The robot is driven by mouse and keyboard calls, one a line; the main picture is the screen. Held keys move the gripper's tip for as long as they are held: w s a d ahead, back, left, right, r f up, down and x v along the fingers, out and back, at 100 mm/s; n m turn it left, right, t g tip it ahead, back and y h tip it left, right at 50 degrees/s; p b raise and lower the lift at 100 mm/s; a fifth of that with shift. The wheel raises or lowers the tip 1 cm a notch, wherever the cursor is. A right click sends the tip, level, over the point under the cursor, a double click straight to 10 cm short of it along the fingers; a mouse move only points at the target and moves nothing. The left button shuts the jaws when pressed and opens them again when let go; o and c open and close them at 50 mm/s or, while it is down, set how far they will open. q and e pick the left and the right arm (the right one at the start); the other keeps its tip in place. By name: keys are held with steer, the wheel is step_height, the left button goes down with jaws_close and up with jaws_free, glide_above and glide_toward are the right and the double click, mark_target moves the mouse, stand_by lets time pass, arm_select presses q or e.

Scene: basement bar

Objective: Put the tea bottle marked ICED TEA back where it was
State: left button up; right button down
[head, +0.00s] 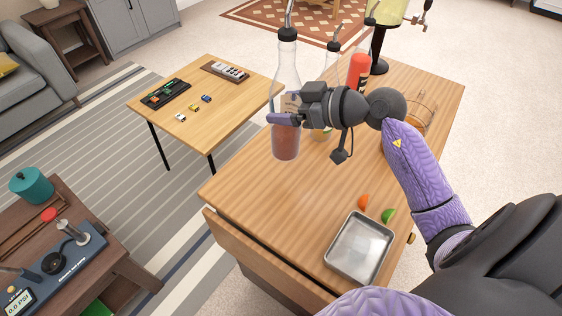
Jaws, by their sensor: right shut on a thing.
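A clear bottle (286,144) with reddish-brown liquid in its lower part and a dark pourer cap is held upright over the left part of the wooden counter. My right gripper (284,118) is shut around its middle. The gripper covers most of its label, so I cannot read the marking. I cannot tell whether its base touches the counter. Another clear bottle (333,62) with a pourer stands behind my right gripper, partly hidden. My left gripper is not in view.
The counter (260,190) is bare at its front left. A metal tray (358,250), an orange wedge (363,202) and a lime wedge (388,216) lie at the front. A low table (215,125) is at left.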

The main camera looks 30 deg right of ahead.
mark_target(299, 143)
step_height(299, 143, down, 8)
steer(key=b, duration=0.4)
steer(key=shift+f+b, duration=0.4)
steer(key=shift+f, duration=0.15)
steer(key=shift+r, duration=0.1)
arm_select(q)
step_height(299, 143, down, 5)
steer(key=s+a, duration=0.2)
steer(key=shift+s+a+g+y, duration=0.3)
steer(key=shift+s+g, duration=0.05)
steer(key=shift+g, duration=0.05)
arm_select(e)
jaws_free()
arm_select(q)
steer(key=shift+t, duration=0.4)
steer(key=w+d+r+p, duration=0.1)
steer(key=p, duration=0.1)
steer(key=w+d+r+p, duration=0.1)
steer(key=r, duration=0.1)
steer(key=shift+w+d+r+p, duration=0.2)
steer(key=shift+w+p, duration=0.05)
steer(key=shift+p, duration=0.15)
arm_select(e)
steer(key=v, duration=1.2)
